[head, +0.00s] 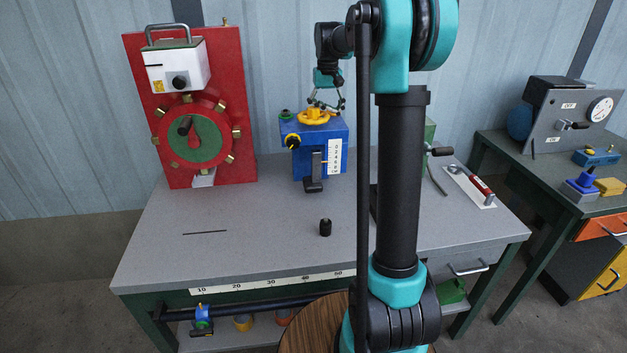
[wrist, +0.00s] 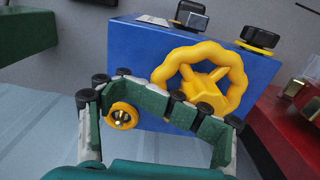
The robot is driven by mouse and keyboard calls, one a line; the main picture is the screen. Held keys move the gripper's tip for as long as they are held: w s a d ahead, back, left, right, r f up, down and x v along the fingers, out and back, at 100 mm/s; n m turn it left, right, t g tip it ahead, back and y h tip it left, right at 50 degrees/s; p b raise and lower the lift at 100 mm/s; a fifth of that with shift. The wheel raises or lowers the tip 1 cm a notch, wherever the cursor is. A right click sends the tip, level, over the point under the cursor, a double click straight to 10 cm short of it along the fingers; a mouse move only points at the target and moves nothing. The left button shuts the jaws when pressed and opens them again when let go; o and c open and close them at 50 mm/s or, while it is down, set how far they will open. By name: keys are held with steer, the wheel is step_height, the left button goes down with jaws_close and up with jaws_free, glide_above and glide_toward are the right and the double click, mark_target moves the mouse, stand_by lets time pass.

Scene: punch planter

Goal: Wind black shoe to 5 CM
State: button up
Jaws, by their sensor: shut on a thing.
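A blue box (head: 325,150) stands at the back of the grey bench. A yellow scalloped handwheel (head: 313,117) lies on its top, and it also shows in the wrist view (wrist: 207,55). The black shoe (head: 313,184) sits low on the box's front, below a dark upright piece. A white scale (head: 334,157) is beside it; its marks are too small to read. My gripper (head: 326,104) reaches down from above. In the wrist view my gripper (wrist: 173,103) has its fingertips together at the wheel's near rim, shut on it. The exact contact is partly hidden by the fingers.
A red panel (head: 218,90) with a dial stands left. A small black cylinder (head: 325,228) stands on the otherwise fairly clear bench front. My arm covers part of the bench.

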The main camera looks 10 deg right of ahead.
steer(key=shift+w+a+f, duration=0.1)
steer(key=shift+f, duration=0.3)
steer(key=shift+c, duration=0.4)
jaws_close()
steer(key=shift+r, duration=4)
